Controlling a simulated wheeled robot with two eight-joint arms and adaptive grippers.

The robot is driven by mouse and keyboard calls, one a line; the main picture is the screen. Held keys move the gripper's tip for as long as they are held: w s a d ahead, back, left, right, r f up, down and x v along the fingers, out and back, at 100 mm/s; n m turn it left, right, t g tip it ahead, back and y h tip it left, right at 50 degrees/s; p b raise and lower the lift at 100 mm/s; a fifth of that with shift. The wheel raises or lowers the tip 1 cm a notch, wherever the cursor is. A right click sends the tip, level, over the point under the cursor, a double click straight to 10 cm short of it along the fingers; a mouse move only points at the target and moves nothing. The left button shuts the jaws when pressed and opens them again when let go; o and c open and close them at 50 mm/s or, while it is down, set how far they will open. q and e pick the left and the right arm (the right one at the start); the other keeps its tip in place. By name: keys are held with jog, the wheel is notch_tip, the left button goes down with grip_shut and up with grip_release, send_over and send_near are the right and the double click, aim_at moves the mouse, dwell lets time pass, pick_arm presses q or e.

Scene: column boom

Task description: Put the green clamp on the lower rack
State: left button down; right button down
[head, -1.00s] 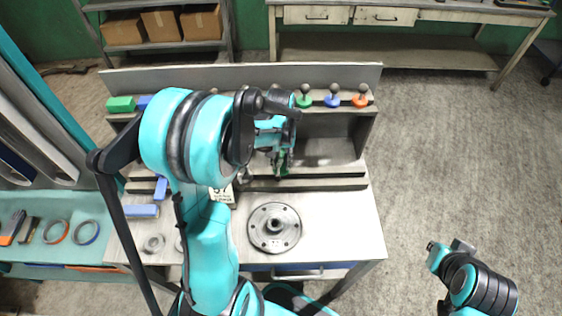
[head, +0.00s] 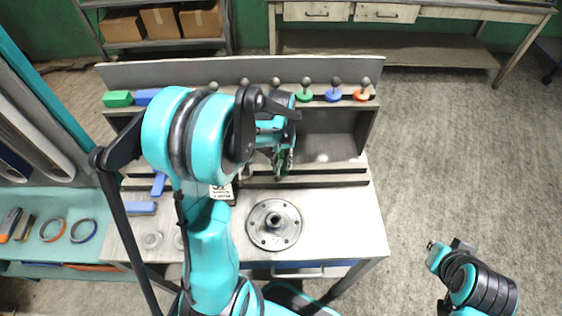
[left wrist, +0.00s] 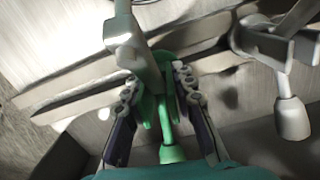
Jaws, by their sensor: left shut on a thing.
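The green clamp (left wrist: 166,118) has a green body and handle and a pale grey bar; it is between the fingers of my left gripper (left wrist: 160,108), which is shut on it. In the head view my left gripper (head: 281,158) is in front of the bench's back shelf, close to the lower rack (head: 325,180), a pair of long rails. Only a small green part of the clamp shows there; my arm hides the rest. I cannot tell whether the clamp touches the rails. My right arm shows at the lower right, but its gripper cannot be made out.
Green (head: 304,97), blue (head: 332,96) and orange (head: 361,95) knobbed pieces stand on the upper ledge. A round metal flange (head: 274,225) lies on the bench top. A grey-handled tool (left wrist: 290,105) is right of the clamp in the wrist view.

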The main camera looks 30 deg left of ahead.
pick_arm(q)
jog(key=shift+f+b, duration=0.8)
jog(key=shift+f, duration=0.2)
jog(key=c, duration=1.5)
grip_release()
jog(key=shift+c, duration=0.2)
jog(key=shift+r, duration=0.15)
jog(key=shift+r+p, duration=2.85)
jog(key=shift+r, duration=0.85)
jog(key=o, duration=0.6)
jog(key=shift+c, duration=0.2)
